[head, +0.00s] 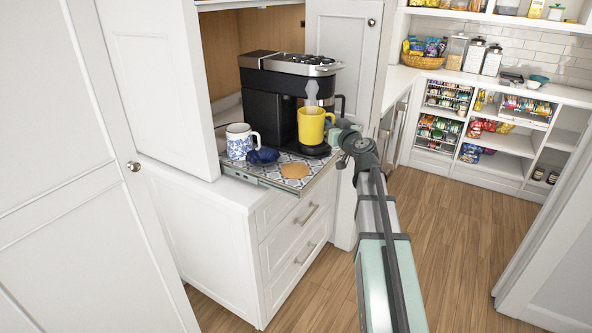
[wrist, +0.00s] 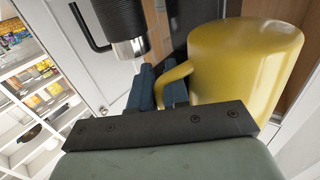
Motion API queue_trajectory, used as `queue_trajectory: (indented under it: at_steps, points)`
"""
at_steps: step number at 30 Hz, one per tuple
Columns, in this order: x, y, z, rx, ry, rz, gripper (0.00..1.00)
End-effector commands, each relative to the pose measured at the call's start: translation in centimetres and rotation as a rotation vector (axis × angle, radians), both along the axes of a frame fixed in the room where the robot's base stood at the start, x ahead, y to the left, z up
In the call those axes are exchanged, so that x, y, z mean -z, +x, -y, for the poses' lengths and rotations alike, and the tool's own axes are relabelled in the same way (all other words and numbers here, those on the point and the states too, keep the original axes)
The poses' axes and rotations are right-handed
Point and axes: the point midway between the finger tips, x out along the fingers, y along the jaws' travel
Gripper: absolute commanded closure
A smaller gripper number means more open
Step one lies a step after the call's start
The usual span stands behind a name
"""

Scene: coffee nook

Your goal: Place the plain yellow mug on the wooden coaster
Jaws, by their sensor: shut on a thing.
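The plain yellow mug (head: 311,126) is upright in front of the black coffee machine, at the right side of the pull-out shelf. In the wrist view the yellow mug (wrist: 243,65) fills the right side. My gripper (wrist: 160,88) is shut on the mug's handle, and it also shows in the head view (head: 338,132) at the mug's right. Whether the mug's base touches the machine is unclear. The wooden coaster (head: 295,171) lies bare on the patterned shelf near its front edge, below and left of the mug.
A blue-and-white patterned mug (head: 240,142) and a dark blue object (head: 263,156) stand left of the coaster. The coffee machine (head: 279,100) is behind. The open cabinet door (head: 338,50) is at the back right. The pull-out shelf (head: 250,176) ends at a metal front edge.

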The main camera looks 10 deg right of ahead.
Motion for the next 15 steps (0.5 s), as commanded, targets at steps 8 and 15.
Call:
queue_trajectory:
  at_steps: [8, 15]
  points:
    - [0.0, 0.3, -4.8, -0.051, 0.004, 0.0, 1.0]
    - [2.2, 0.3, -5.4, -0.058, 0.007, -0.002, 1.0]
